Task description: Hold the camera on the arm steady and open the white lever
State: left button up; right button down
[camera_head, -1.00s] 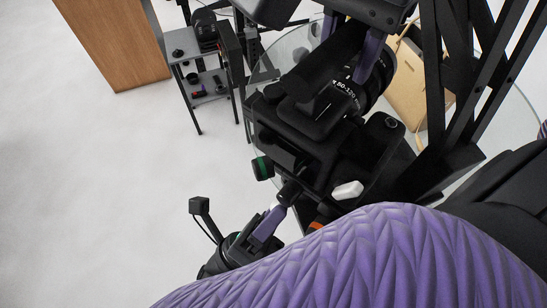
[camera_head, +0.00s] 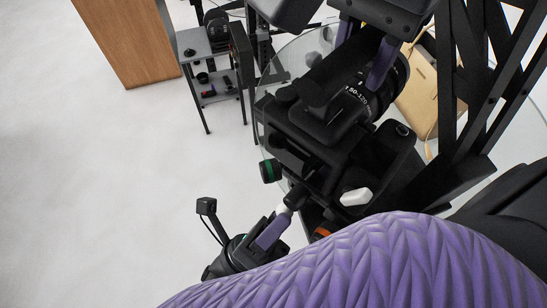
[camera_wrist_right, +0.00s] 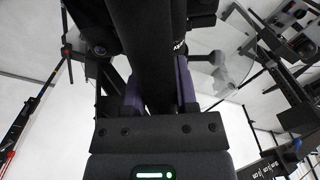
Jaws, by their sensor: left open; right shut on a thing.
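The black camera (camera_head: 322,110) with its long lens sits on a black mount above the glass turntable. My right gripper (camera_head: 366,58) comes from the top and is shut on the lens barrel; its purple fingers also flank the black barrel in the right wrist view (camera_wrist_right: 158,88). A white lever (camera_head: 355,196) sticks out at the near side of the mount. My left gripper (camera_head: 280,222) is below and left of it, with a purple finger close to a black rod end under the mount. A small white bit shows at that fingertip. Its other finger is mostly hidden.
A green-ringed knob (camera_head: 270,171) protrudes left of the mount. A black lattice frame (camera_head: 480,90) stands right. A tan bag (camera_head: 418,92) lies behind the camera. A small grey shelf (camera_head: 212,75) and wooden panel (camera_head: 125,40) stand back left. The floor at left is clear.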

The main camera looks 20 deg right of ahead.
pick_arm(q)
jog(key=v, duration=1.2)
pick_arm(e)
jog(key=shift+c, duration=1.6)
grip_release()
